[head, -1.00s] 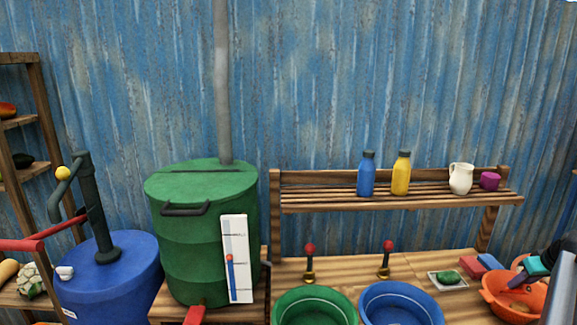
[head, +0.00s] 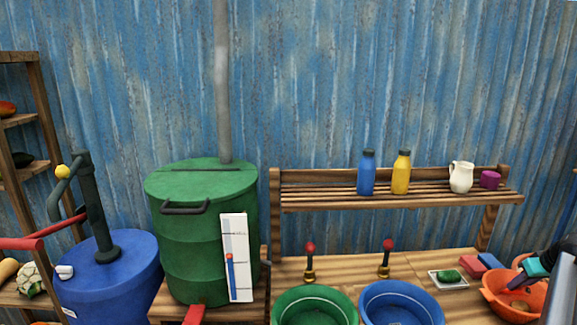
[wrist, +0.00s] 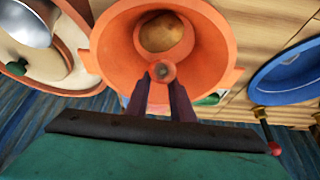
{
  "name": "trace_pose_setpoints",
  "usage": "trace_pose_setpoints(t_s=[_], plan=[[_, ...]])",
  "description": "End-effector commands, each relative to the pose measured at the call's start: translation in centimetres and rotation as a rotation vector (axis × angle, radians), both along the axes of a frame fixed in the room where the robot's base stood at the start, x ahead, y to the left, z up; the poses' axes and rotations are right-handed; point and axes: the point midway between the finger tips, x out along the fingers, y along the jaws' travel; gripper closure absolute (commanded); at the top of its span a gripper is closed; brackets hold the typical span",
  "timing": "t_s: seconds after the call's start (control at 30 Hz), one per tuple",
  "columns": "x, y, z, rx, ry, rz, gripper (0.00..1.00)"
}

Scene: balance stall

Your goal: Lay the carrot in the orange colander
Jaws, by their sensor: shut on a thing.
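The orange colander (wrist: 100,42) fills the upper middle of the wrist view. It also stands at the lower right of the head view (head: 492,296). A round brown item (wrist: 168,33), like a potato, lies inside it. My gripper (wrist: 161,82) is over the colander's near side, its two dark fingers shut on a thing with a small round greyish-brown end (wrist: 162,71). This looks like the carrot seen end-on; its orange body blends with the colander, so I cannot tell whether it touches the colander. In the head view my gripper is partly cut off at the right edge.
A blue basin (wrist: 285,72) and a green basin (head: 282,298) are beside the colander. A white dish (head: 436,284) with a green block, and red and blue blocks (head: 488,261), lie behind it.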

Motion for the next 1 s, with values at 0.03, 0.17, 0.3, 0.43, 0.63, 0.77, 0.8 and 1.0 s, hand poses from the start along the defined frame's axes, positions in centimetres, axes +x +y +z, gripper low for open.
trace_pose_setpoints(t_s=[0.03,0.17,0.3,0.43,0.63,0.77,0.8,1.0], plan=[[0.01,0.0,-0.08,0.0,0.0,0.0,1.0],[0.0,0.0,-0.2,0.0,0.0,0.0,1.0],[0.0,0.0,-0.34,0.0,0.0,0.0,1.0],[0.01,0.0,-0.46,0.0,0.0,0.0,1.0],[0.01,0.0,-0.66,0.0,0.0,0.0,1.0],[0.01,0.0,-0.78,0.0,0.0,0.0,1.0],[0.01,0.0,-0.83,0.0,0.0,0.0,1.0],[0.0,0.0,-1.02,0.0,0.0,0.0,1.0]])
